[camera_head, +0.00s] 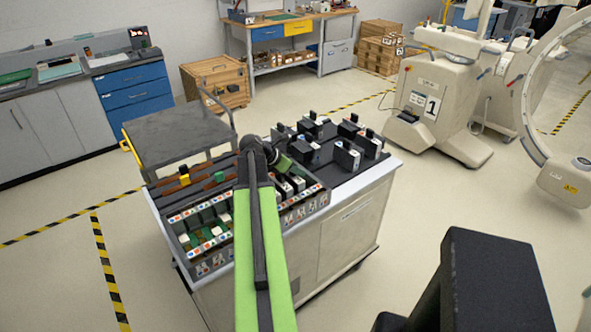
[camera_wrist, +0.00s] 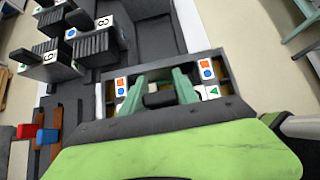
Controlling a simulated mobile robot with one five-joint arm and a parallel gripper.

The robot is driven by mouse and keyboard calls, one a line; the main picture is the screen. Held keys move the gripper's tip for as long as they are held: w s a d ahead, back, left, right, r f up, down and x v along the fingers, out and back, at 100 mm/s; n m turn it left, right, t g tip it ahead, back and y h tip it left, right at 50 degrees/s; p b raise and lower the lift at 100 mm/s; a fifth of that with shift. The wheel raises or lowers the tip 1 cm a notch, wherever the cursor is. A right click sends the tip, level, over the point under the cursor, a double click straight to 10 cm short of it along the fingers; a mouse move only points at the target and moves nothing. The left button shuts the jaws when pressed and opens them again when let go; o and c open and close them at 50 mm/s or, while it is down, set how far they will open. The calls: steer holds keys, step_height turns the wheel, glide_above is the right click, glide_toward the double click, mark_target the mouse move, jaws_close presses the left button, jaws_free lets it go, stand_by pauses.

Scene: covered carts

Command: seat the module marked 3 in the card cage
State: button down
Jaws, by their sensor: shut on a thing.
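My gripper (camera_wrist: 163,84) shows in the wrist view with its two green fingers closed on a dark block-like handle (camera_wrist: 160,99). In the head view my gripper (camera_head: 290,168) is partly hidden by my arm, over the back right of the card cage. The held piece's number is hidden, so I cannot tell if it is the module marked 3. The card cage (camera_head: 197,260) has rows of coloured symbol labels along its front and inside. In the wrist view the cage (camera_wrist: 158,65) lies around and below the fingers. How deep the held piece sits in it is unclear.
Several black and white modules, one of them (camera_head: 347,155) at the right, stand on the cart's dark top. In the wrist view one is marked 8 (camera_wrist: 103,22). A grey cart (camera_head: 178,131) stands behind. A wheeled machine (camera_head: 440,100) is at right; floor is open at left.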

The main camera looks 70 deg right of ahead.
steer(key=shift+f, duration=0.1)
steer(key=c, duration=0.8)
jaws_free()
steer(key=shift+c, duration=0.2)
steer(key=p+v, duration=1.2)
steer(key=v, duration=0.5)
steer(key=shift+r, duration=0.25)
steer(key=shift+a, duration=0.15)
